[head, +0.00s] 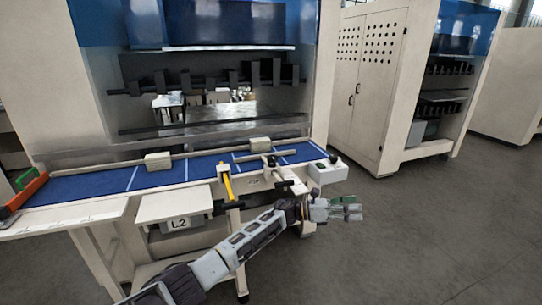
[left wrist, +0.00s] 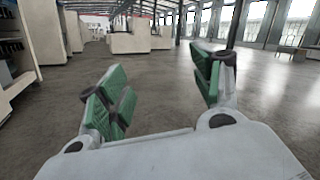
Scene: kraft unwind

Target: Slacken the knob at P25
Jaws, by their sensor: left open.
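My left gripper (head: 347,208) is in front of the machine's right front corner, over the floor. Its green-padded fingers are open and empty; in the left wrist view the gripper (left wrist: 160,92) has its two fingers apart with only floor between them. A small label (head: 253,182) is on the front edge of the blue table, too small to read surely. A dark handle-like part (head: 284,183) sits right of it, partly close behind my arm. A small black knob (head: 333,158) tops a white box at the table's right end. I cannot tell which part is P25's knob. My right gripper is not in view.
The blue table (head: 105,184) carries two cream blocks and a dark cross-shaped bar (head: 271,159). A yellow-handled part (head: 227,184) hangs at its front edge. A shelf marked L2 (head: 175,204) juts out below. A perforated cabinet (head: 372,90) stands behind right. The floor at right is free.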

